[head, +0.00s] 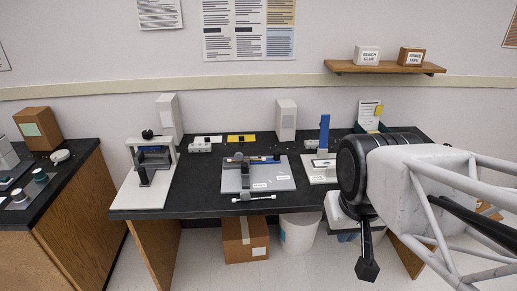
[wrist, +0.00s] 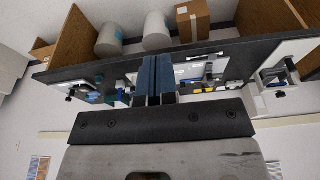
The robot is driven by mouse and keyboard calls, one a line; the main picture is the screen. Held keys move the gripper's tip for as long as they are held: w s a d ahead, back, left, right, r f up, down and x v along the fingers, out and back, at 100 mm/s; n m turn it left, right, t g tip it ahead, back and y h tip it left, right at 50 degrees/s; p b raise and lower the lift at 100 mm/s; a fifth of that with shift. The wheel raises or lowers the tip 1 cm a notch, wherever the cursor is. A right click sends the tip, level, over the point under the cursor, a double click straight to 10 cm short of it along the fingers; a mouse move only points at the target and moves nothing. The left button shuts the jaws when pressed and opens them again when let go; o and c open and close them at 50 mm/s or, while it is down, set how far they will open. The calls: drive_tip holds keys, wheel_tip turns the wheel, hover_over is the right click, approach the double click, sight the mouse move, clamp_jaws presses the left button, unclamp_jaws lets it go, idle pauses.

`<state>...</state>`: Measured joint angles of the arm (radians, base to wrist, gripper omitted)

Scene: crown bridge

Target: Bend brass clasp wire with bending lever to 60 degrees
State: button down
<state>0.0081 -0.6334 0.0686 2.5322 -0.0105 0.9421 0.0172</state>
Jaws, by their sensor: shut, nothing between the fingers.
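My gripper (wrist: 156,62) shows in the wrist view with its two blue-grey fingers shut together and empty. In the head view my arm is at the right, apart from the bench, and the fingertips cannot be made out. A grey plate fixture (head: 258,180) lies at the middle of the black bench. A dark upright block (head: 245,174) stands on the plate. I cannot tell which part is the clasp wire or the bending lever.
A white press-like stand (head: 145,180) is at the bench's left end. A blue post (head: 324,134) on a white base stands right of the plate. A pale bar (head: 253,198) lies at the front edge. A yellow card (head: 241,138) lies behind.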

idle(0.3)
drive_tip(key=c, duration=1.5)
unclamp_jaws()
drive_tip(key=o, duration=0.5)
drive_tip(key=shift+w+r, duration=0.25)
drive_tip(key=shift+w, duration=0.25)
drive_tip(key=shift+o, duration=1.1)
drive_tip(key=w+r, duration=0.3)
drive_tip(key=w, duration=1.2)
drive_tip(key=shift+w+a+m+g, duration=0.15)
drive_tip(key=shift+w+m+g, duration=0.15)
drive_tip(key=shift+w, duration=0.05)
drive_tip(key=m+g, duration=0.2)
hover_over(277, 152)
drive_tip(key=f, duration=2.3)
drive_tip(key=shift+s+f, duration=0.15)
drive_tip(key=shift+s, duration=0.2)
drive_tip(key=shift+w+f, duration=0.4)
